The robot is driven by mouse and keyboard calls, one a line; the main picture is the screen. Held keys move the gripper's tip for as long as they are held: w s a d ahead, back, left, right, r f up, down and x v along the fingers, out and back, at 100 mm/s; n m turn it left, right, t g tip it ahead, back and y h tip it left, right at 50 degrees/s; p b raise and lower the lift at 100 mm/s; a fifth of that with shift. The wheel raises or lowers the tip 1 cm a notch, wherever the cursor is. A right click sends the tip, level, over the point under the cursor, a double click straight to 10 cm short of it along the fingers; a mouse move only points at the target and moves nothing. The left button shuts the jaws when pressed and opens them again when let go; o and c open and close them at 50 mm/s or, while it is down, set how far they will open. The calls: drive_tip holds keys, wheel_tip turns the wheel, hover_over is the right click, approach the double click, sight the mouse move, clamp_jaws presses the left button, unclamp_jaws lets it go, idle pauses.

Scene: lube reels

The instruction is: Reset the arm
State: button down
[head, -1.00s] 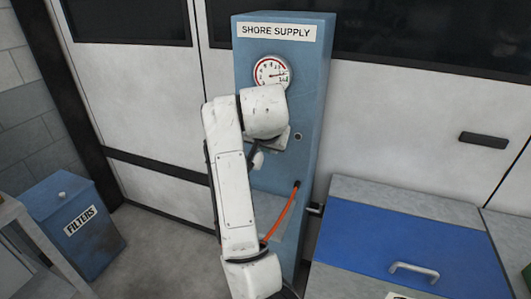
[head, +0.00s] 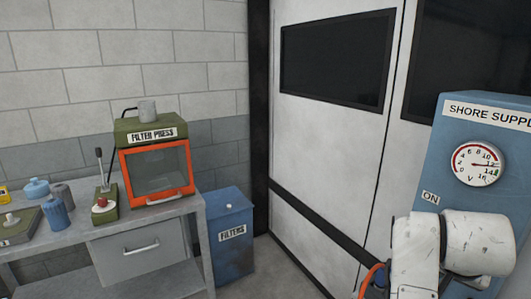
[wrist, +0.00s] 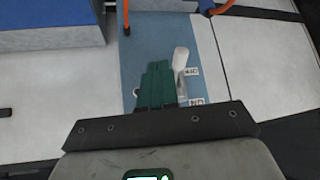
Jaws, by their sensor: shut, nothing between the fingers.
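My white arm fills the lower right of the head view, in front of the blue SHORE SUPPLY cabinet (head: 440,140). My gripper (wrist: 155,68) shows in the wrist view as green fingers, shut and empty. In that view the fingers are over the cabinet's blue face (wrist: 138,45). A white lever handle (wrist: 181,58) stands just right of the fingertips, beside small white labels. I cannot tell whether the fingers touch it. The round gauge (head: 478,164) and an ON label (head: 430,197) show in the head view. My arm hides the cabinet's lower part there.
At left, a grey bench (head: 200,208) carries the filter press (head: 156,168), a small lever unit (head: 103,200) and several canisters. A blue FILTERS bin (head: 232,235) stands beside it. White doors (head: 320,150) fill the back. An orange hose (wrist: 126,18) shows near the cabinet.

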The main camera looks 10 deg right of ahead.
drive_tip(key=s+a+f+n+g+y, duration=0.2)
drive_tip(key=s+a+f, duration=0.5)
drive_tip(key=s+f, duration=0.6)
drive_tip(key=s+a+f+n+g+y, duration=0.2)
drive_tip(key=s+a+f+n, duration=0.5)
drive_tip(key=s+f, duration=0.5)
wheel_tip(320, 180, down, 4)
drive_tip(key=shift+s+f+n+y+b, duration=0.1)
drive_tip(key=shift+s+n+y+b, duration=0.25)
drive_tip(key=shift+y, duration=0.55)
